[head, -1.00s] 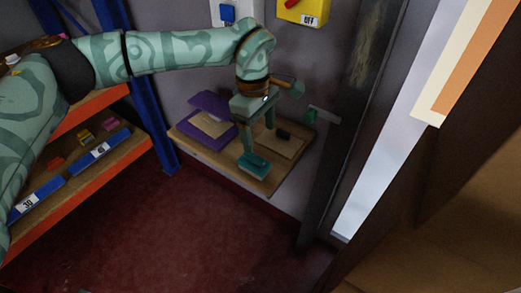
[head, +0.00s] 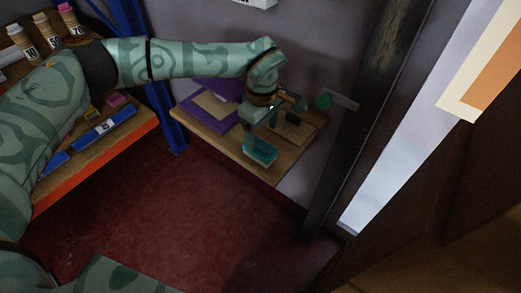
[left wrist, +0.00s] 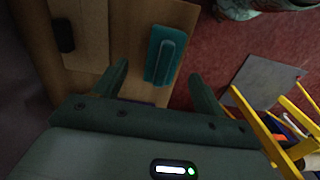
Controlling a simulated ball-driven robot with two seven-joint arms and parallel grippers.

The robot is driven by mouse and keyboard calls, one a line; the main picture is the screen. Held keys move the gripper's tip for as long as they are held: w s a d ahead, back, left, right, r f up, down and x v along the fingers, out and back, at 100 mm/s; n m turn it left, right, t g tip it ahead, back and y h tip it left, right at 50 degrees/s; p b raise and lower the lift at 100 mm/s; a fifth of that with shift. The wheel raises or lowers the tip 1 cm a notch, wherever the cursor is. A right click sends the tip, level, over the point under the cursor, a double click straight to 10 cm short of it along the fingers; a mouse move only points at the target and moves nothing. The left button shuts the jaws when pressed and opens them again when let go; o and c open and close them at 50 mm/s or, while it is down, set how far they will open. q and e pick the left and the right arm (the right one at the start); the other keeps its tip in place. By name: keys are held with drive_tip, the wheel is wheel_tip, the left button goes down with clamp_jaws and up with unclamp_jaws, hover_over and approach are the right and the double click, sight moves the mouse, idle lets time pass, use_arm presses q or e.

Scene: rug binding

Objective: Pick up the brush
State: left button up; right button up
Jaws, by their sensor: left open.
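The brush looks like a teal block with a raised grip along its top. It (head: 260,153) lies at the front edge of a wooden wall shelf (head: 223,143) in the head view. In the left wrist view the brush (left wrist: 160,56) lies just beyond my fingertips, between their lines, with its grip running lengthwise. My left gripper (head: 262,133) points down above the brush. Its two fingers also show in the left wrist view (left wrist: 158,76), spread apart with nothing held. I cannot tell the exact height gap. My right gripper is not in view.
A purple case (head: 206,111) and a small black object (head: 293,118) are on the shelf. A blue-framed rack with labelled bottles (head: 47,30) is at left. A yellow-edged container (left wrist: 285,130) shows below.

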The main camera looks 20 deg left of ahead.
sight(260, 140)
use_arm(q)
drive_tip(key=f, duration=0.2)
drive_tip(key=f+b, duration=0.1)
drive_tip(key=f, duration=0.2)
drive_tip(key=shift+s+a, duration=0.15)
drive_tip(key=shift+a, duration=0.05)
drive_tip(key=shift+r, duration=0.2)
drive_tip(key=c, duration=1.1)
drive_tip(key=shift+r, duration=0.1)
drive_tip(key=shift+c, duration=0.2)
drive_tip(key=shift+r, duration=0.2)
wheel_tip(260, 140, up, 3)
drive_tip(key=shift+f+p, duration=0.2)
drive_tip(key=shift+p, duration=0.15)
drive_tip(key=s+d+r+p, duration=0.1)
drive_tip(key=s+r+p, duration=0.3)
drive_tip(key=s+r, duration=0.5)
drive_tip(key=s, duration=0.5)
drive_tip(key=shift+d+r+p, duration=0.15)
drive_tip(key=shift+r+p, duration=0.2)
drive_tip(key=shift+r, duration=0.05)
